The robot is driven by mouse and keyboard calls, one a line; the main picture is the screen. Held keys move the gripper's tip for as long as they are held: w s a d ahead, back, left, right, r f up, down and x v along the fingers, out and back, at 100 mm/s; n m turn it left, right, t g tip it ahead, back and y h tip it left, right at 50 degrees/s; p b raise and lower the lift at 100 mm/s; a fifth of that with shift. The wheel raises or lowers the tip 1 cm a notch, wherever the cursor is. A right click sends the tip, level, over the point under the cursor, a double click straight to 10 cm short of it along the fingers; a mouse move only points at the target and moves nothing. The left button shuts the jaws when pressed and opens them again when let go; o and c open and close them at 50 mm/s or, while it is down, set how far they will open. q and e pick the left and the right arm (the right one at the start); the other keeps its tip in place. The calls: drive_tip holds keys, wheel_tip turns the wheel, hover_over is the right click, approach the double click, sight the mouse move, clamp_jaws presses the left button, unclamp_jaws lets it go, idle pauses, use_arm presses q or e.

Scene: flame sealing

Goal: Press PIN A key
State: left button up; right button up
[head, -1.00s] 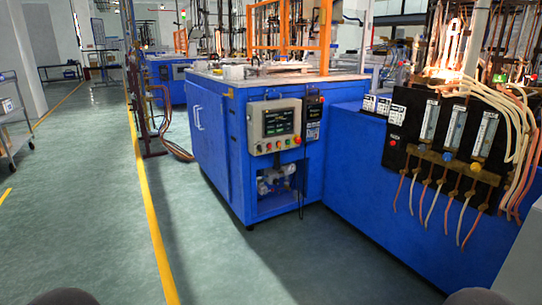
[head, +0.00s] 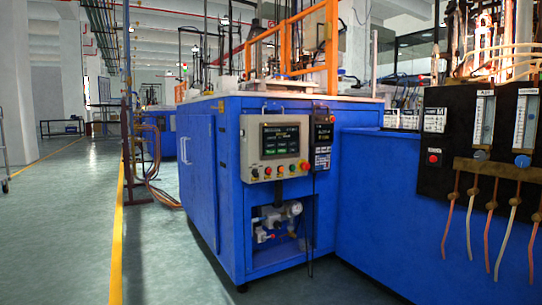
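A grey control panel (head: 274,147) with a dark touchscreen (head: 280,141) is mounted on the front of the blue machine cabinet (head: 212,170). The screen shows green and yellow marks, too small to read, so I cannot tell a PIN A key on it. A row of small coloured buttons (head: 281,171) runs below the screen, with a red knob (head: 304,166) at its right end. A narrow black unit (head: 322,139) with a small display hangs right of the panel. Neither of my grippers is in view.
A blue bench (head: 375,205) extends right from the cabinet and carries a black flowmeter board (head: 455,150) with hanging hoses. Open green floor (head: 165,255) lies left of the cabinet, crossed by a yellow line (head: 116,250). Hoses (head: 160,195) lie near the cabinet's rear left.

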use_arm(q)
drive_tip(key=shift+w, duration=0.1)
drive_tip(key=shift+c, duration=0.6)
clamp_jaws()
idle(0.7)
